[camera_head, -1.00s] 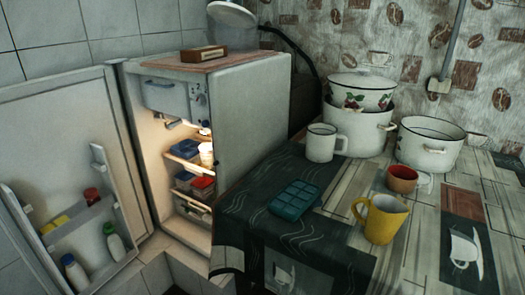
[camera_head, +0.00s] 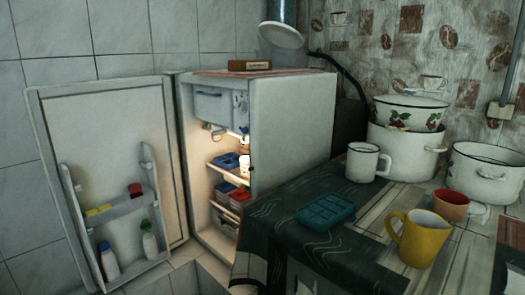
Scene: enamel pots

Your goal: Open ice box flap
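The fridge (camera_head: 292,125) stands behind the table's left end with its door (camera_head: 105,150) swung wide open to the left. The ice box flap (camera_head: 213,107) is the pale grey panel at the top of the lit interior. It looks closed, upright and flush with the front of the ice box. A small knob panel sits just to its right. My gripper is not in view, so its state and its place relative to the flap do not show.
The table (camera_head: 270,219) at front right bears a teal ice tray (camera_head: 326,212), a yellow jug (camera_head: 418,238), a white mug (camera_head: 366,162) and enamel pots (camera_head: 404,150). Fridge shelves (camera_head: 224,163) hold containers. Bottles (camera_head: 149,240) stand in the door rack. The floor between door and table is narrow.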

